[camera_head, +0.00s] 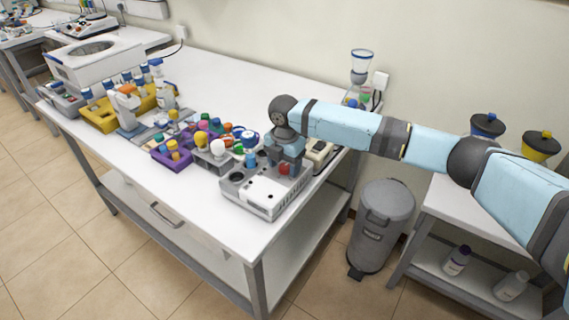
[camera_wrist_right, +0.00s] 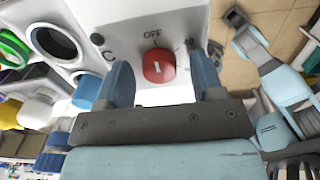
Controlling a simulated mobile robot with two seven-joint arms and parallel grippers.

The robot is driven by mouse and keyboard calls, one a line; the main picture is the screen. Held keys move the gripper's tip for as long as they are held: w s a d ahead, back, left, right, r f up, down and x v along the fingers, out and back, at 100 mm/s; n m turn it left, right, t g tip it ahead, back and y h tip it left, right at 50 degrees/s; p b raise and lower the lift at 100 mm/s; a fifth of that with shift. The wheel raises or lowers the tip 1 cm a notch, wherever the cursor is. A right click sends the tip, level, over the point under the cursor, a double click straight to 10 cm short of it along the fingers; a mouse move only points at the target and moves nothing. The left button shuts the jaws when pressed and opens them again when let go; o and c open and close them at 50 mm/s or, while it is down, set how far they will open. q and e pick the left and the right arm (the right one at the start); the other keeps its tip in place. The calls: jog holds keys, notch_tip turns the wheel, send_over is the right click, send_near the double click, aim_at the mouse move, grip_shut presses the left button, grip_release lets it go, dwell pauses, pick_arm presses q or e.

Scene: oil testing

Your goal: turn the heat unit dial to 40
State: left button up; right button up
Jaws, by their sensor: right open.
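The heat unit (camera_head: 262,200) is a white and grey box at the front right corner of the table. Its red dial (camera_head: 284,168) also shows in the right wrist view (camera_wrist_right: 158,64), with a white mark on it. OFF is printed above the dial, and what looks like 40 is printed to its upper right. The white mark points roughly toward OFF. My right gripper (camera_wrist_right: 161,78) is open, with one blue finger on each side of the dial and visible gaps between. In the head view the right gripper (camera_head: 285,157) is over the unit.
Purple racks (camera_head: 172,158) with coloured caps stand left of the unit. A yellow tray (camera_head: 104,120) with bottles is farther left. A beige device (camera_head: 320,153) sits behind the unit. A grey bin (camera_head: 383,225) stands on the floor to the right.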

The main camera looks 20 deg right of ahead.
aim_at(284, 166)
jog(key=c, duration=0.9)
jog(key=shift+r+m+p, duration=0.25)
jog(key=shift+m+p, duration=0.15)
jog(key=shift+p, duration=0.65)
jog(key=m+p, duration=0.8)
jog(key=p, duration=0.3)
jog(key=shift+p, duration=0.3)
jog(key=shift+f+m+p, duration=0.1)
jog(key=shift+m+p, duration=0.7)
jog(key=shift+m, duration=0.3)
pick_arm(q)
notch_tip(284, 166, up, 14)
jog(key=a, duration=0.1)
jog(key=shift+s+a+p, duration=0.15)
jog(key=shift+s+p, duration=0.15)
jog(key=shift+p, duration=0.1)
pick_arm(e)
jog(key=shift+m, duration=0.4)
pick_arm(q)
jog(key=shift+r, duration=0.1)
pick_arm(e)
jog(key=shift+f, duration=0.1)
jog(key=o, duration=0.9)
pick_arm(q)
jog(key=shift+d+f+b, duration=0.25)
jog(key=shift+f+b, duration=0.5)
jog(key=shift+b, duration=0.05)
pick_arm(e)
notch_tip(284, 166, up, 14)
